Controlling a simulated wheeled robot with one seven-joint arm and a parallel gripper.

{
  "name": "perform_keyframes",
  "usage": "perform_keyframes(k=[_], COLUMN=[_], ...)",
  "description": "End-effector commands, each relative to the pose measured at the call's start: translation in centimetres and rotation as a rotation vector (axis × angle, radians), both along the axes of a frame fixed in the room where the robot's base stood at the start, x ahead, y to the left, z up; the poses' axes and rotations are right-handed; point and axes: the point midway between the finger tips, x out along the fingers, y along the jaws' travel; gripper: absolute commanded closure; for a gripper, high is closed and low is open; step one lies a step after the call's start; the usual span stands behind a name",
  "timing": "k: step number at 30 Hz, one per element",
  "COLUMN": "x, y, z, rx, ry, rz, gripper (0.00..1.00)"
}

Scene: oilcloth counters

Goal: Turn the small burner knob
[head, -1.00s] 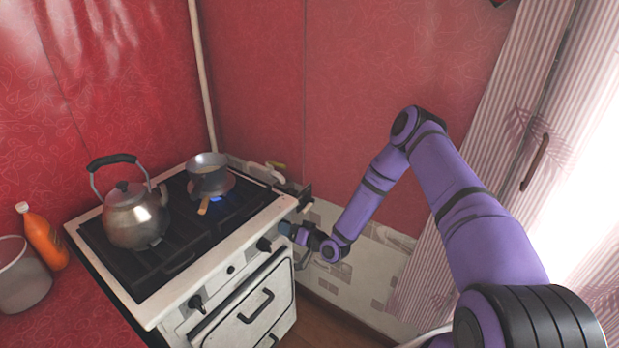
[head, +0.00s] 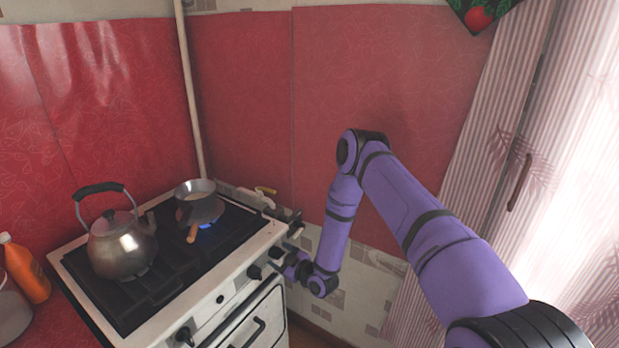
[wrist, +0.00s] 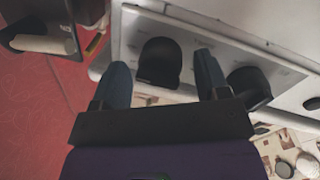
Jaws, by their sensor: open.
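The stove (head: 232,262) has dark knobs along its front panel. In the wrist view one black knob (wrist: 159,64) lies between the fingertips of my gripper (wrist: 162,74), which is open. A second black knob (wrist: 250,86) is just right of the right finger. I cannot tell from the labels which is the small burner knob, or whether the fingers touch the knob. In the head view my gripper (head: 286,262) is at the right end of the panel, close to two knobs, one of them the left knob (head: 254,271). Another knob (head: 184,336) is further left.
A kettle (head: 122,250) stands on the left of the hob. An oven handle (head: 253,333) sits below the knobs. An orange bottle (head: 27,275) is at far left.

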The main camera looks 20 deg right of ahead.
Motion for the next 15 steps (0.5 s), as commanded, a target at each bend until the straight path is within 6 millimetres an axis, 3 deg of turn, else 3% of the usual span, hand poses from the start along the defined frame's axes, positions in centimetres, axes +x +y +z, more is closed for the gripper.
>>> perform_keyframes(k=[9, 15], x=[0.0, -3.3], y=[0.0, -1.8], z=[-0.1, -0.1], rx=[-0.296, -0.286], ry=[-0.199, -0.189], rz=[0.001, 0.0], gripper=[0.31, 0.31])
